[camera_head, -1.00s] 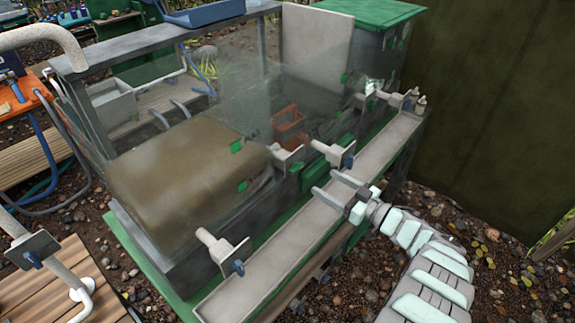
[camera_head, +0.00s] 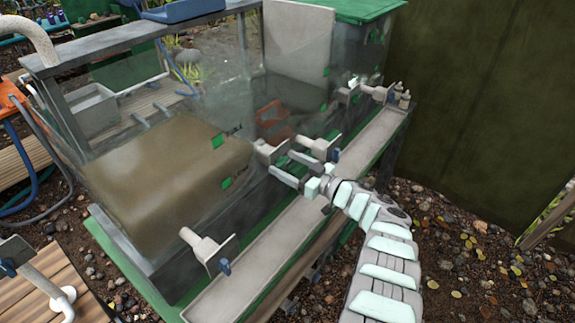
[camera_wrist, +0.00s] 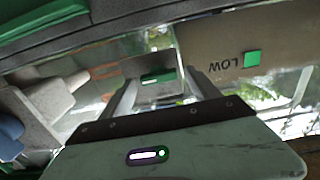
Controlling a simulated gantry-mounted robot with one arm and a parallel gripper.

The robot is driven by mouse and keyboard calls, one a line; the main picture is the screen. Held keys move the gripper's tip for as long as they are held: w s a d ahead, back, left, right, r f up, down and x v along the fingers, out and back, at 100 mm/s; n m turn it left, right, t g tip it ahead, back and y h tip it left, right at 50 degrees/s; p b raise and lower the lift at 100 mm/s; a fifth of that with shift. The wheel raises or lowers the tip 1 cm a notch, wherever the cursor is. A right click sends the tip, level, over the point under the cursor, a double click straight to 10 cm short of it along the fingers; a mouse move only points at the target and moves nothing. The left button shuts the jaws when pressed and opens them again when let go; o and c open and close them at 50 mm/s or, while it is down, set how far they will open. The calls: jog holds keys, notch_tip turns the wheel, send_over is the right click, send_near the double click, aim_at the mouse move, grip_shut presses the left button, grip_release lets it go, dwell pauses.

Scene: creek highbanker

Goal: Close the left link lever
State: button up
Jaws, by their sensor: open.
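Grey pipe fittings with square plates and small blue levers line the tank front; I cannot tell which one the task calls the left link lever. One fitting (camera_head: 208,250) with a blue lever (camera_head: 225,267) is at the tank's lower left. A middle fitting (camera_head: 313,147) has its blue lever (camera_head: 335,155) just right of my gripper. My gripper (camera_head: 279,163) is open, its fingers reaching over the trough toward the tank face. In the wrist view a grey plate (camera_wrist: 158,88) shows between the fingers; contact cannot be told. A blue lever (camera_wrist: 10,132) shows at left there.
A long grey trough (camera_head: 262,245) runs below the fittings. The clear tank holds a brown mass (camera_head: 150,185). A green "LOW" marker (camera_wrist: 252,58) is on the tank wall. A dark green wall (camera_head: 490,95) stands at right. Another fitting (camera_head: 15,250) is at far left.

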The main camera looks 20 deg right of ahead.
jog(key=shift+c, duration=0.4)
jog(key=c, duration=1.3)
jog(key=shift+n, duration=0.4)
jog(key=n, duration=0.3)
jog(key=shift+a+f+p, duration=0.1)
jog(key=shift+a+p, duration=0.05)
jog(key=shift+p, duration=0.25)
jog(key=n+b, duration=0.1)
jog(key=n, duration=0.3)
jog(key=shift+s+f+b, duration=0.1)
jog(key=shift+b, duration=0.25)
jog(key=n+b, duration=0.7)
jog(key=n, duration=0.3)
jog(key=shift+a+f, duration=0.1)
jog(key=shift+f, duration=0.05)
